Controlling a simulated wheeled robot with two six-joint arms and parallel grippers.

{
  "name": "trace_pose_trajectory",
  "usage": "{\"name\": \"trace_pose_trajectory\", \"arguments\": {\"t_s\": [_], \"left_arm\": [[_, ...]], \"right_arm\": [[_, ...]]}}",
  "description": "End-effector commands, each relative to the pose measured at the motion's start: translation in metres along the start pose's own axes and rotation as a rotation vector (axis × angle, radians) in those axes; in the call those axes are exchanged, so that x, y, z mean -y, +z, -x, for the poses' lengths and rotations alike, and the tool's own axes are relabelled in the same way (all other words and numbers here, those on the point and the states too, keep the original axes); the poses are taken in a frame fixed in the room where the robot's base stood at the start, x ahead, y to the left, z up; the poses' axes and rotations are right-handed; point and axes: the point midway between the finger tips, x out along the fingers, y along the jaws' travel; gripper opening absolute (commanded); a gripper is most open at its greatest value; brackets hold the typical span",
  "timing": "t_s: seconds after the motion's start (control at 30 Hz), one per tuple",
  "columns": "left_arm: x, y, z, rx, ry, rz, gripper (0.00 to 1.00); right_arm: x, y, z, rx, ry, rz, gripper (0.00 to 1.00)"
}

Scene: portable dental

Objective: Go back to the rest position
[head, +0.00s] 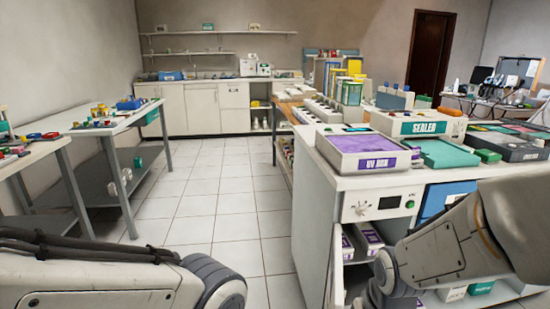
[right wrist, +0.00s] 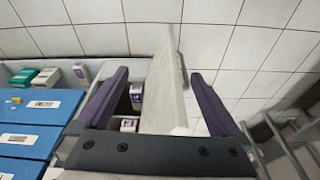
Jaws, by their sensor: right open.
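My right gripper (right wrist: 158,73) is open in the right wrist view, with its two dark purple fingers apart.
The white counter (head: 345,182) holds a UV box (head: 375,141), a sealer box (head: 425,127) and green trays. Side tables (head: 75,122) stand at left. Tiled floor (head: 215,195) is free between them.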

Motion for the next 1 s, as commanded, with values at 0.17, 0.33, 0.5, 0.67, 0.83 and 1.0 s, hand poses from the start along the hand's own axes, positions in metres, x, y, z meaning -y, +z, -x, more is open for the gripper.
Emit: {"name": "trace_pose_trajectory", "arguments": {"t_s": [0.17, 0.33, 0.5, 0.67, 0.83, 1.0], "left_arm": [[0.0, 0.0, 0.0, 0.0, 0.0, 0.0, 0.5], [0.0, 0.0, 0.0, 0.0, 0.0, 0.0, 0.5], [0.0, 0.0, 0.0, 0.0, 0.0, 0.0, 0.5], [-0.002, -0.002, 0.028, 0.0, 0.0, 0.0, 0.5], [-0.004, -0.003, 0.06, -0.001, 0.0, 0.0, 0.5], [-0.008, -0.006, 0.105, 0.0, 0.0, 0.0, 0.5]], "right_arm": [[0.071, 0.032, 0.031, 0.066, -0.067, 0.253, 1.0], [0.104, 0.066, 0.053, 0.121, -0.104, 0.41, 1.0], [0.124, 0.098, 0.072, 0.166, -0.132, 0.546, 1.0], [0.132, 0.101, 0.102, 0.178, -0.137, 0.572, 1.0], [0.132, 0.094, 0.134, 0.178, -0.137, 0.571, 1.0], [0.132, 0.084, 0.177, 0.177, -0.137, 0.571, 1.0]]}}
